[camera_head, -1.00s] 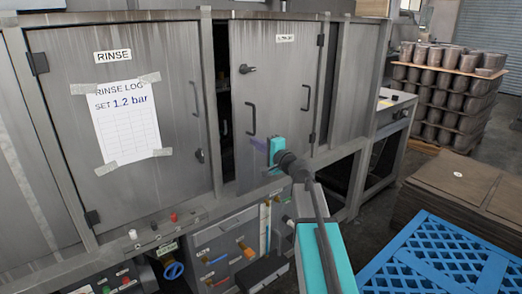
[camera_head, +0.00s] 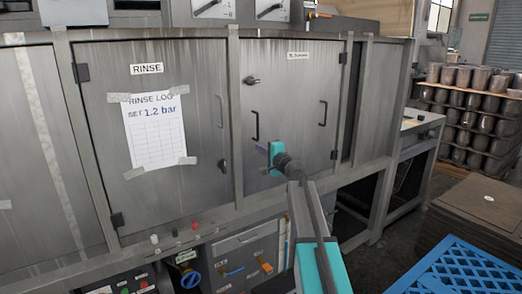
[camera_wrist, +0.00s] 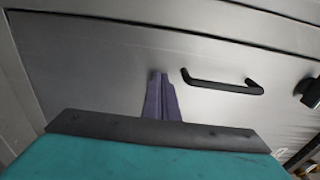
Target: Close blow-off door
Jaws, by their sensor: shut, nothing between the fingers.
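The blow-off door (camera_head: 290,95) is the grey metal panel right of the RINSE door in the head view, with a small label too blurred to read fully. It looks flush with its frame, with no dark gap at its left edge. It has a bar handle (camera_head: 255,126) on the left and a turn latch (camera_head: 251,81) above it. My gripper (camera_head: 262,149) is shut and empty at the door's lower left. In the wrist view its purple fingers (camera_wrist: 162,97) point at the grey panel beside a black bar handle (camera_wrist: 222,85); I cannot tell if they touch it.
The RINSE door (camera_head: 150,100) with its taped log sheet is shut at left. Knobs and valves (camera_head: 190,280) sit below.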

